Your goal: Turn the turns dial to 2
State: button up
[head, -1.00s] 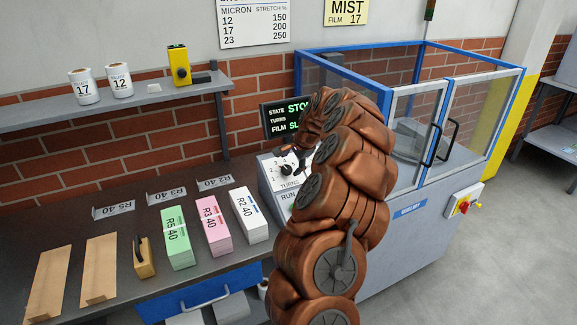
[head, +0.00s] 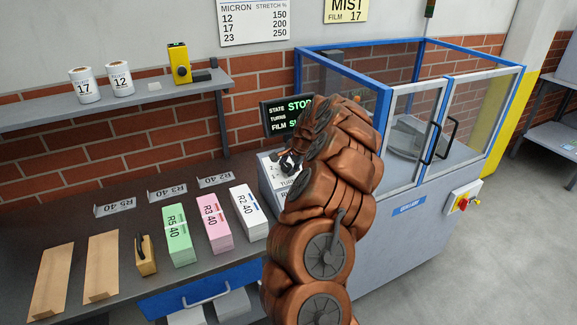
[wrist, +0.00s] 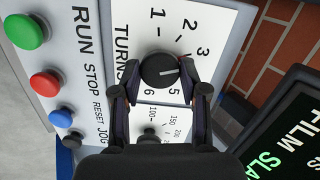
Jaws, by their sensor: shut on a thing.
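The turns dial (wrist: 161,70) is a round black knob on a white numbered plate in the wrist view. Its white pointer line aims right, on the side between the 3 and the 5; the 4 is not legible behind my finger. The 1, 2 and 3 show above and right of the knob, the 5 and 6 below it. My gripper (wrist: 161,74) is shut on the dial, one finger on each side. In the head view my gripper (head: 288,162) is at the white control panel (head: 270,180), and my arm hides much of it.
A second dial (wrist: 150,138) sits close below, partly hidden by my gripper. Green RUN (wrist: 27,31), red STOP (wrist: 45,83), blue RESET (wrist: 61,117) and black JOG (wrist: 73,139) buttons line the panel's left. A dark display (wrist: 292,125) stands at right.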

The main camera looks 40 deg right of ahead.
jog(key=c, duration=0.4)
jog(key=shift+f+b, duration=0.15)
jog(key=shift+b, duration=0.35)
jog(key=shift+f+n+b, duration=0.1)
jog(key=shift+n+b, duration=0.6)
jog(key=shift+b, duration=0.2)
jog(key=n+b, duration=0.2)
jog(key=b, duration=0.1)
jog(key=n+b, duration=0.4)
jog(key=shift+w+g, duration=0.1)
jog(key=shift+g, duration=0.2)
jog(key=shift+r+n, duration=0.25)
jog(key=shift+n, duration=0.05)
